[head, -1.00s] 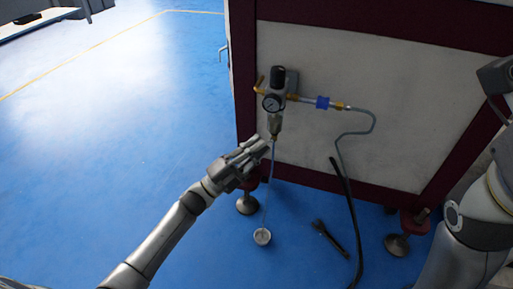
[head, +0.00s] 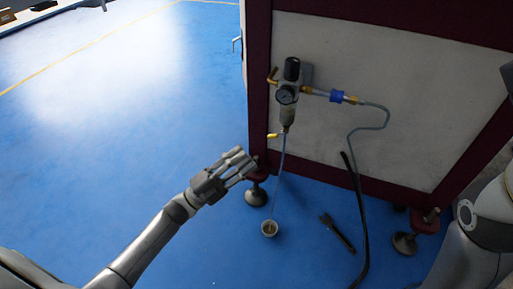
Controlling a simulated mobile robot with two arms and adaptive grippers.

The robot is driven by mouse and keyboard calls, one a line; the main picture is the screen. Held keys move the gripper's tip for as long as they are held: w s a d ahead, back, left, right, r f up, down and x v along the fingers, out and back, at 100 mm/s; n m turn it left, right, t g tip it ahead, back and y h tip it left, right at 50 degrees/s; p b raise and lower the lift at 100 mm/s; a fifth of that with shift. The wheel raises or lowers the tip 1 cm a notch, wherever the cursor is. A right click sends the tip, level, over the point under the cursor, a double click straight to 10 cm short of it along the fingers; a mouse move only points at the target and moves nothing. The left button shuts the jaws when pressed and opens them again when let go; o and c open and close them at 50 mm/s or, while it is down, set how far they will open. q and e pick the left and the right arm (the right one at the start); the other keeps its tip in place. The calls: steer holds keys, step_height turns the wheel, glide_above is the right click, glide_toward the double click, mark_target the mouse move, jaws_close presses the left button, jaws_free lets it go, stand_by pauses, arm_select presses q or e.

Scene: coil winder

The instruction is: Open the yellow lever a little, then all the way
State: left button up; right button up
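The yellow lever (head: 272,136) is a small bar sticking out to the left below the clear bowl of the filter-regulator (head: 288,95), which is mounted on the machine's pale panel. My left gripper (head: 244,159) is below and to the left of the lever, apart from it. Its fingers look spread and nothing shows between them. A thin tube (head: 279,175) hangs from the bowl down to a small cup (head: 269,228) on the floor, with something yellowish-brown inside. My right arm is at the right edge; its gripper is out of view.
A blue fitting (head: 336,96) and a grey hose (head: 378,115) run right from the regulator. A black hose (head: 359,210) and a dark tool (head: 337,233) are near the machine's feet (head: 256,193). The blue floor at left is clear.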

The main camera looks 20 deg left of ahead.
arm_select(q)
steer(key=shift+v, duration=1.4)
